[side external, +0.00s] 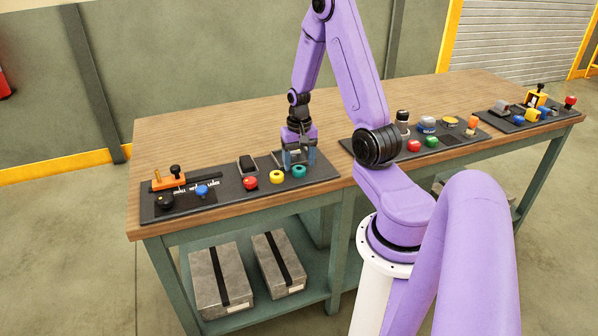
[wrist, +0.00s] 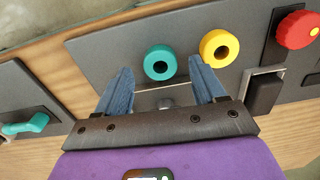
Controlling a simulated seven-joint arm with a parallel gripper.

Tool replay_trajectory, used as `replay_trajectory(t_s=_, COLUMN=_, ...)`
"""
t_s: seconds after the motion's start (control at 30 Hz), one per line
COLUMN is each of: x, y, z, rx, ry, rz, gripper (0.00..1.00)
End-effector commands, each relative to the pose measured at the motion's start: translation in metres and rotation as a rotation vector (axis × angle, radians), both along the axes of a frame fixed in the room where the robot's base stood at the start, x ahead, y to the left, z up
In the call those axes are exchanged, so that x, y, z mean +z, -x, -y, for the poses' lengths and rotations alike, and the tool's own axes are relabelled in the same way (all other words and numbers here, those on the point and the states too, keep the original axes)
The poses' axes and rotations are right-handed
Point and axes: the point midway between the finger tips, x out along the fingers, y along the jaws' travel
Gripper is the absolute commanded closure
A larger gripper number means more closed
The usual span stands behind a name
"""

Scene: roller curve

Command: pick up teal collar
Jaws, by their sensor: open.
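The teal collar (side external: 299,171) is a ring on the dark panel at the left of the workbench, at the right end of a short row. In the wrist view the teal collar (wrist: 160,62) lies just beyond the fingertips, roughly between their lines, with its dark centre hole facing the camera. My gripper (side external: 298,164) is open and empty, close above the panel behind the collar. In the wrist view my gripper (wrist: 161,78) shows two blue fingers spread apart, the right one near the yellow collar. I see no contact with the teal collar.
A yellow collar (side external: 277,176) sits right beside the teal one, with a red knob (side external: 250,183) further left. An orange slider block (side external: 169,182) and a blue knob (side external: 202,191) are on the same panel. More panels with knobs stand to the right. The bench's back strip is clear.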

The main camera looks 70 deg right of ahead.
Motion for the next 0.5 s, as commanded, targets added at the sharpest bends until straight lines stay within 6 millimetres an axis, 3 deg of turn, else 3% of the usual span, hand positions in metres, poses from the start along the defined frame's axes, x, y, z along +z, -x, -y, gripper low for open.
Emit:
replay_trajectory(t_s=0.2, x=-0.018, y=0.0, z=0.0, rx=0.0, ry=-0.001, rz=-0.001, gripper=0.31)
replay_trajectory(t_s=0.47, x=-0.019, y=-0.001, z=0.0, rx=-0.001, ry=0.001, rz=0.001, gripper=0.31)
replay_trajectory(t_s=0.5, x=-0.019, y=-0.001, z=0.0, rx=-0.001, ry=0.001, rz=0.001, gripper=0.37)
